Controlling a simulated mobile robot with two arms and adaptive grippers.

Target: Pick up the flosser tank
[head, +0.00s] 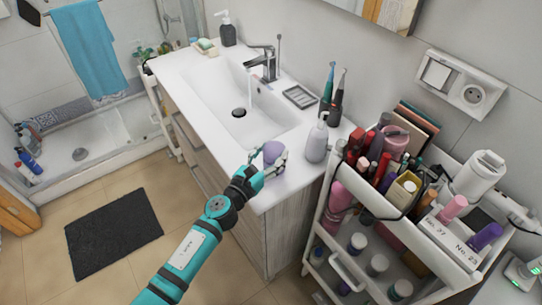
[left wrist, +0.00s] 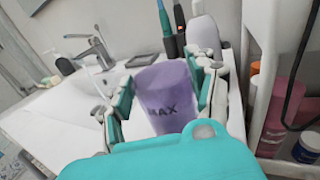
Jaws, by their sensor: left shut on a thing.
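The flosser tank (head: 272,151) is a small translucent purple cup at the front edge of the white sink counter. In the left wrist view the tank (left wrist: 166,92) stands upright between the fingers, with dark "MAX" lettering at its base. My left gripper (head: 268,165) reaches in from the lower left and is shut on the tank, one finger on each side. The gripper also shows in the left wrist view (left wrist: 163,98). I cannot tell whether the tank's base touches the counter. My right gripper is not in view.
The sink basin (head: 225,100) and faucet (head: 264,63) lie to the left. A crowded cosmetics cart (head: 450,245) stands close on the right.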

